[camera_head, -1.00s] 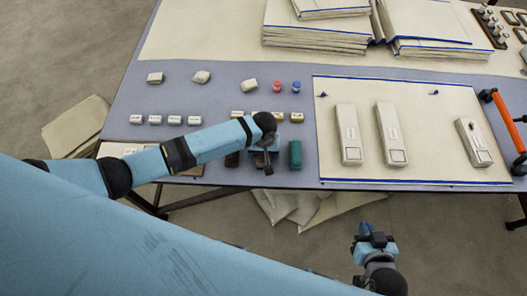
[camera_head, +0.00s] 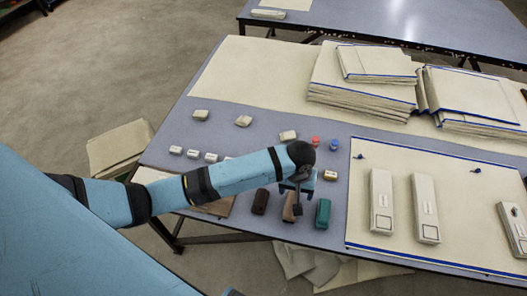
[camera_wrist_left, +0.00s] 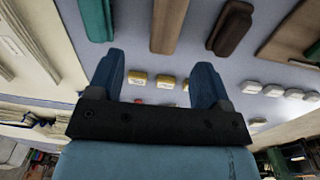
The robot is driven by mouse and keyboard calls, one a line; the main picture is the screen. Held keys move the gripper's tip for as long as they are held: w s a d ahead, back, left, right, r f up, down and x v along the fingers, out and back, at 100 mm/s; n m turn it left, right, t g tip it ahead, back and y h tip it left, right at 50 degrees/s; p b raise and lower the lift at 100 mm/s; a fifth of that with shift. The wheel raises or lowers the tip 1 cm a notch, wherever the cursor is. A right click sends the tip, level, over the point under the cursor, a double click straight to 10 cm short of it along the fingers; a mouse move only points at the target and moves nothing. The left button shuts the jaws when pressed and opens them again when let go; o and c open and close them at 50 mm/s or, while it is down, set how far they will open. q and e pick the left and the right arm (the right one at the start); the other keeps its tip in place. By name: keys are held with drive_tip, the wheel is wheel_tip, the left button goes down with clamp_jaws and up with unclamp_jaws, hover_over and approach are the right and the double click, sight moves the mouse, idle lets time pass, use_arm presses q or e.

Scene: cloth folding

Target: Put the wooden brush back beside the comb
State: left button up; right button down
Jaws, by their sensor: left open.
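A mid-brown oblong block (camera_head: 290,206), possibly the wooden brush, lies near the table's front edge. It also shows in the left wrist view (camera_wrist_left: 168,25). A dark brown block (camera_head: 260,201) and a green block (camera_head: 323,213) lie on either side of it, apart from it. I cannot tell which thing is the comb. My left gripper (camera_head: 298,188) is over the far end of the mid-brown block and partly hides it. In the left wrist view its fingers (camera_wrist_left: 158,80) are apart with nothing held between them. My right gripper is out of view.
A cream mat (camera_head: 400,160) with several pale oblong cases lies on the right. Stacks of folded cloth (camera_head: 360,95) stand at the back. Small pale blocks (camera_head: 243,121) and red and blue pieces (camera_head: 315,141) lie beyond my left gripper. A second table (camera_head: 420,25) stands behind.

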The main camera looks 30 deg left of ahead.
use_arm(q)
drive_tip(key=s+f, duration=0.1)
drive_tip(key=s+d+f+t+h, duration=0.1)
drive_tip(key=s+d+f+m+h, duration=0.1)
drive_tip(key=shift+s+d, duration=0.25)
drive_tip(key=shift+s, duration=0.05)
drive_tip(key=s+f+m+t+h, duration=0.2)
drive_tip(key=s+t, duration=0.1)
drive_tip(key=s, duration=0.1)
drive_tip(key=m+t+y, duration=0.1)
drive_tip(key=m+t, duration=0.2)
drive_tip(key=t, duration=0.4)
approach(295, 219)
drive_tip(key=s+a+r, duration=0.2)
drive_tip(key=s+a, duration=0.3)
drive_tip(key=shift+a, duration=0.2)
drive_tip(key=shift+r, duration=0.15)
